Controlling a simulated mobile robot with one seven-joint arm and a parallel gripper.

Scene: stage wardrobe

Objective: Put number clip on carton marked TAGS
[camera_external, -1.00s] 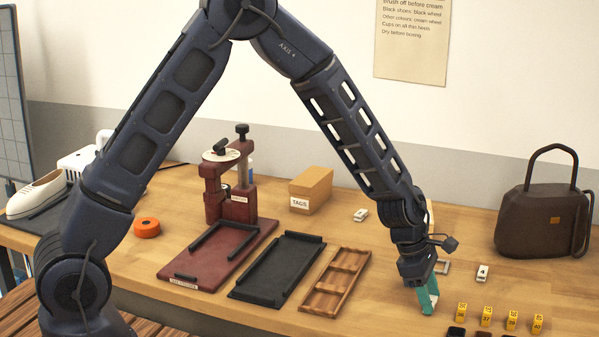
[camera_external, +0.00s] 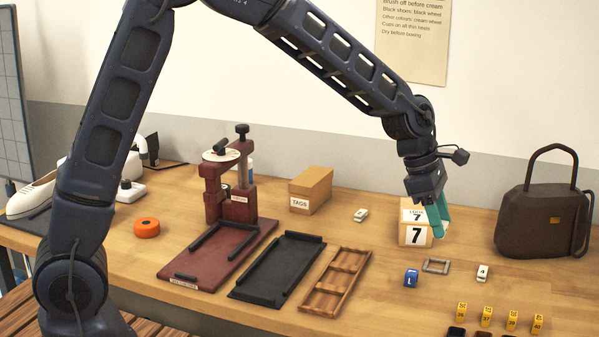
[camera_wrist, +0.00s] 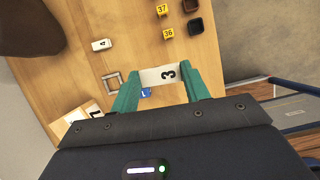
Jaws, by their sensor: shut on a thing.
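The gripper is raised above the right part of the table; in the external view the held clip cannot be made out. The carton marked TAGS (camera_external: 311,190) is a tan box with a white label on its front. It stands at the back middle of the table, well left of my gripper, and its top looks bare.
A number box (camera_external: 416,237) showing 7 stands behind my gripper. Nearby lie a blue block (camera_external: 411,278), a grey frame (camera_external: 436,265) and a white clip marked 4 (camera_external: 482,272). Another white clip (camera_external: 360,215) lies right of the carton. A wooden tray (camera_external: 336,281) is in front.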

